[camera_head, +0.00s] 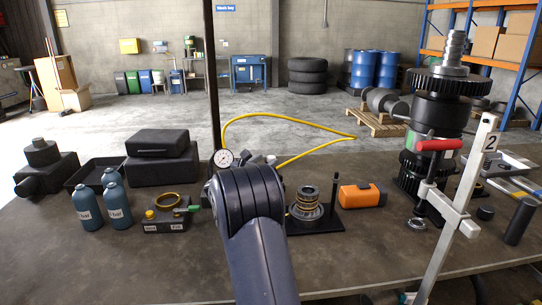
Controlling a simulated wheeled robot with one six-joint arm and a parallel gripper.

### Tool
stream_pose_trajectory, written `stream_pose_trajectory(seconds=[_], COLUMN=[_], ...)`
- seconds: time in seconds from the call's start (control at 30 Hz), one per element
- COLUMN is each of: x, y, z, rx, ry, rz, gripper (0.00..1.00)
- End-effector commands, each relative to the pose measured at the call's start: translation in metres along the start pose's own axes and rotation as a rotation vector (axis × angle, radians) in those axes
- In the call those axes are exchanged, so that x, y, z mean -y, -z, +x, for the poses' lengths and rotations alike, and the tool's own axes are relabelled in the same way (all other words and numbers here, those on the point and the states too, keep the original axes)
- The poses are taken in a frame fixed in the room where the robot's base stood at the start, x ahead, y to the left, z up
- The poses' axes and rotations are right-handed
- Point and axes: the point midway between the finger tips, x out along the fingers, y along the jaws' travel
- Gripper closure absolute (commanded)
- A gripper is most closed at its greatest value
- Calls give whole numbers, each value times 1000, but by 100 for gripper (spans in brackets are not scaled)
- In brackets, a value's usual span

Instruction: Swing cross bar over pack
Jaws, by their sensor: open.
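A round pack (305,206) of stacked rings, with copper-coloured bands, stands on a black base plate (322,227) near the table's middle. A thin black post (334,192) rises from the plate, just right of the pack. I cannot make out a cross bar over the pack; its top looks uncovered. My dark arm (250,205) rises from the bottom edge, left of the pack. My gripper does not show; the arm covers the area behind it.
A gauge (223,158) with a yellow hose (290,115) stands behind my arm. An orange case (362,195) lies right of the pack. A tall gear stack (437,110) and a steel bar clamp (455,215) with a red handle stand right. Blue bottles (117,203) stand left.

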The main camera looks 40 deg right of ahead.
Motion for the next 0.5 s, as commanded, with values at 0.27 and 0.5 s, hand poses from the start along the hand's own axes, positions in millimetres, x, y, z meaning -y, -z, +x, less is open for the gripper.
stream_pose_trajectory(seconds=[0.27, 0.5], x=[0, 0], y=[-1, 0], z=[37, 42], rx=[0, 0], ry=[0, -2], rz=[0, 0], gripper=[53, 53])
